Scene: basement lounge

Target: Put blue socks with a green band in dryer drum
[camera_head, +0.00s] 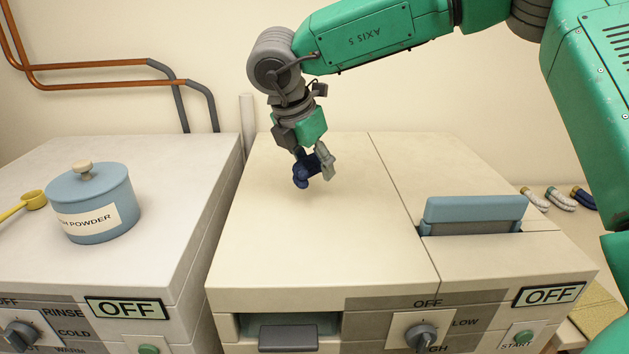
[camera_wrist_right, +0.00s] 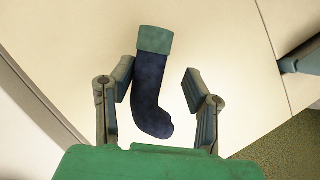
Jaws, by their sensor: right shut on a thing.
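My right gripper (camera_head: 313,172) is shut on a dark blue sock (camera_head: 301,177) above the top of the cream machine (camera_head: 290,255), which has OFF and LOW markings. In the right wrist view the sock (camera_wrist_right: 148,88) lies between the fingers of the right gripper (camera_wrist_right: 160,97), its green band (camera_wrist_right: 155,40) beyond the fingertips and its toe toward the palm. The band does not show clearly in the head view. I see no drum opening; the machine's top looks closed. My left gripper is not in view.
A white machine (camera_head: 150,255) on the left carries a blue powder tin (camera_head: 90,190) and yellow scoop (camera_head: 33,199). A blue handle-like part (camera_head: 475,209) rises from the cream machine's right side. Several rolled items (camera_head: 560,199) lie at far right. The cream top's middle is clear.

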